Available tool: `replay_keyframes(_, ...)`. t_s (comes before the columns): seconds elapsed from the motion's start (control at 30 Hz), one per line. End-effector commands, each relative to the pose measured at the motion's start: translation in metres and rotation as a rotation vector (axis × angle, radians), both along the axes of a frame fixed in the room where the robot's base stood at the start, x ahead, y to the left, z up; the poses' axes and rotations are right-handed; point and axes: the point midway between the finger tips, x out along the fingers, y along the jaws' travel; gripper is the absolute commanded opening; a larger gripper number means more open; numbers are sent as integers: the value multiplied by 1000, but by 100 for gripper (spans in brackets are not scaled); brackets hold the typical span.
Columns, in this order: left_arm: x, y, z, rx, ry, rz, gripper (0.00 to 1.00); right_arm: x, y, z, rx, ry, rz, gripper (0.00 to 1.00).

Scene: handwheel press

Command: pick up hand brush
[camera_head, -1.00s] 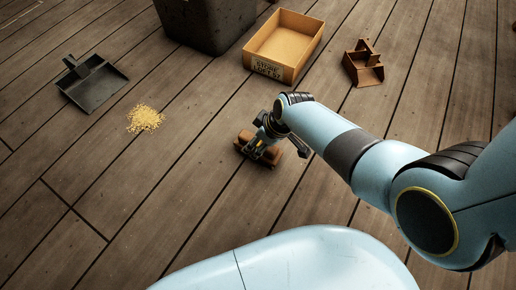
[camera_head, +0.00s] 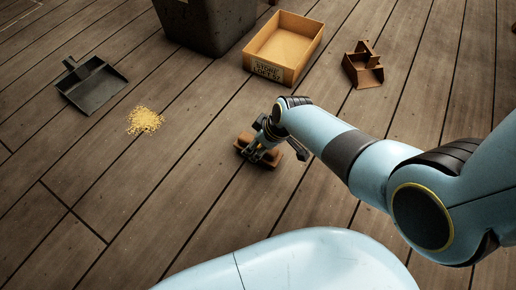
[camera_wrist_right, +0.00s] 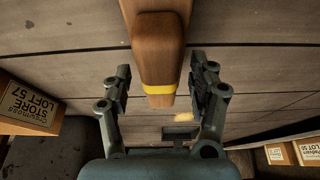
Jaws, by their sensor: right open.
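The hand brush (camera_head: 270,160) lies on the plank floor, brown and mostly hidden under my right gripper (camera_head: 262,150) in the head view. In the right wrist view the brush (camera_wrist_right: 158,45) is a brown wooden block with a yellow band near its end. My right gripper (camera_wrist_right: 163,85) is open there, with one dark finger on each side of the brush's banded end and a gap on both sides. The brush is not held. My left gripper is in neither view.
A black dustpan (camera_head: 92,88) lies at the left, with a pile of yellow grains (camera_head: 145,120) beside it. A dark bin (camera_head: 208,28), an open cardboard box (camera_head: 284,42) and a small brown wooden holder (camera_head: 364,68) stand farther back.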

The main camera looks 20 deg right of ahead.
Motion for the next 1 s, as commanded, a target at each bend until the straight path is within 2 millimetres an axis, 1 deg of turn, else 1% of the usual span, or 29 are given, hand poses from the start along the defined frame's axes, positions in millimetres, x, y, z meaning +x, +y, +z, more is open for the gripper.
replay_keyframes(0.17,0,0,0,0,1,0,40,0,0,0,0,0,0,60)
replay_keyframes(0.27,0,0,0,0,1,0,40,0,0,0,0,0,0,48)
replay_keyframes(0.6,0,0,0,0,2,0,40,0,0,0,0,0,0,3)
replay_keyframes(0.63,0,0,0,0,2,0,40,0,0,0,0,-1,0,3)
replay_keyframes(0.67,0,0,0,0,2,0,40,0,0,0,0,-1,0,0)
replay_keyframes(1.0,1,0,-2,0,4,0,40,0,0,4,1,-2,-1,0)
